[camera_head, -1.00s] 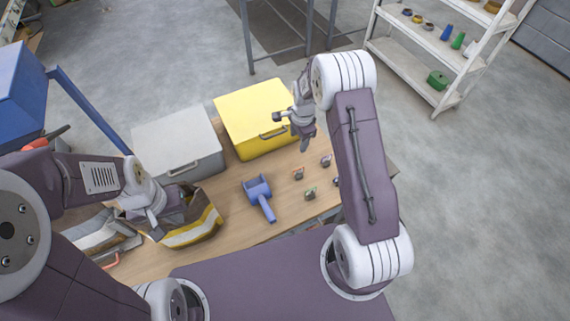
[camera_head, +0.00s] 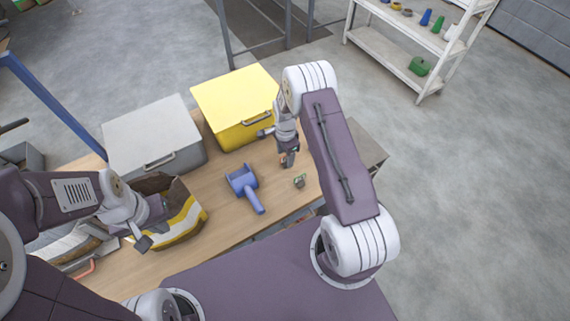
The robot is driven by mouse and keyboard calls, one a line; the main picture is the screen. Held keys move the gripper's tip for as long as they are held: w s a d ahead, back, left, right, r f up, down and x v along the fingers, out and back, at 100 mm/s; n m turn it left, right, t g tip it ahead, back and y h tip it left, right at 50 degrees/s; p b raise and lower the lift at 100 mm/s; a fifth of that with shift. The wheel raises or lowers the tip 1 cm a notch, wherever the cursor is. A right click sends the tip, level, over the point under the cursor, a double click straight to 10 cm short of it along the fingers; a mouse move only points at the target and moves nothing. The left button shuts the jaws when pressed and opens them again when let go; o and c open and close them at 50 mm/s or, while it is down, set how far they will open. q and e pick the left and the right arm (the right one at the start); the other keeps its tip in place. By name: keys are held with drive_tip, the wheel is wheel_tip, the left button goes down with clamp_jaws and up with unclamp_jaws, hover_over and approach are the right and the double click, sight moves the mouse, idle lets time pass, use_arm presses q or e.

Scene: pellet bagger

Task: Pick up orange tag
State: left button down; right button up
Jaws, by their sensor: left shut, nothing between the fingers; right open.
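My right gripper (camera_head: 287,160) is open and points down over the table, right at a small tag with an orange patch (camera_head: 284,156). The fingers cover most of that tag, and I cannot tell whether they stand around it or above it. A small greenish tag (camera_head: 299,181) lies just in front of the gripper, apart from it. My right arm hides the table further right. My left gripper (camera_head: 143,240) is shut and empty, at the front of the open brown, yellow and white bag (camera_head: 180,222).
A blue scoop (camera_head: 243,187) lies mid-table, left of the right gripper. A yellow box (camera_head: 235,105) and a grey box (camera_head: 152,135) stand at the table's back. A white shelf (camera_head: 410,50) stands beyond on the floor. Bare wood shows around the scoop.

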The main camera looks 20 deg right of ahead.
sight(285, 161)
wheel_tip(285, 161, down, 4)
drive_tip(key=shift+b, duration=1)
drive_tip(key=shift+w+d+r, duration=0.1)
drive_tip(key=shift+w+d, duration=0.05)
drive_tip(key=shift+w, duration=0.05)
drive_tip(key=shift+s+r, duration=0.1)
drive_tip(key=c, duration=0.8)
clamp_jaws()
use_arm(q)
wheel_tip(285, 161, down, 3)
drive_tip(key=shift+d+r, duration=0.15)
